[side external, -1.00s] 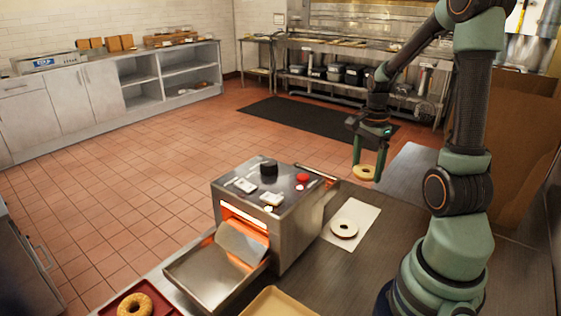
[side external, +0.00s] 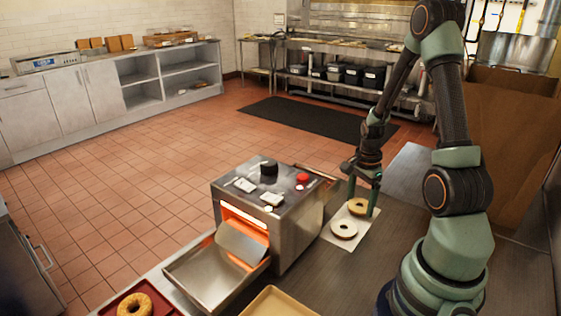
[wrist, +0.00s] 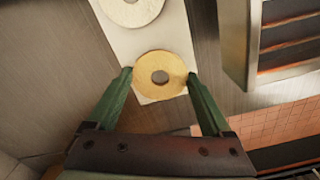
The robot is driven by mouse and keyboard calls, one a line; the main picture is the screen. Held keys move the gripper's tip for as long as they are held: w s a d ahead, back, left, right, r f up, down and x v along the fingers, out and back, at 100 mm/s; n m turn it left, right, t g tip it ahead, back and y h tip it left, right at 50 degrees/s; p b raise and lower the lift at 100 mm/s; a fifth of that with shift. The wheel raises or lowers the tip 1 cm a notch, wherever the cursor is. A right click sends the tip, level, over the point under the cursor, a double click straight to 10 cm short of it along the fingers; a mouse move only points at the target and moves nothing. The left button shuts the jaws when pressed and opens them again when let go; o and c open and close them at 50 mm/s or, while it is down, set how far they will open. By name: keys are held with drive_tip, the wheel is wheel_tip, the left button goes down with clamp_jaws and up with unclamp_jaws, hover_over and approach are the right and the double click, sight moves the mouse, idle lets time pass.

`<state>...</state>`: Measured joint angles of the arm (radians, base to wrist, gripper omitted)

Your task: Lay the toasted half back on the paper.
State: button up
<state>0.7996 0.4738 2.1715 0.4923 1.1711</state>
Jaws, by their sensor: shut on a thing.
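The steel toaster (side external: 262,210) with a glowing opening and sloped chute stands left of the paper. A tan tray (side external: 278,303) is at the front. The counter right of the paper is clear.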

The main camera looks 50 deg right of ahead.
drive_tip(key=shift+f, duration=0.35)
drive_tip(key=o, duration=1.2)
drive_tip(key=shift+r, duration=3.55)
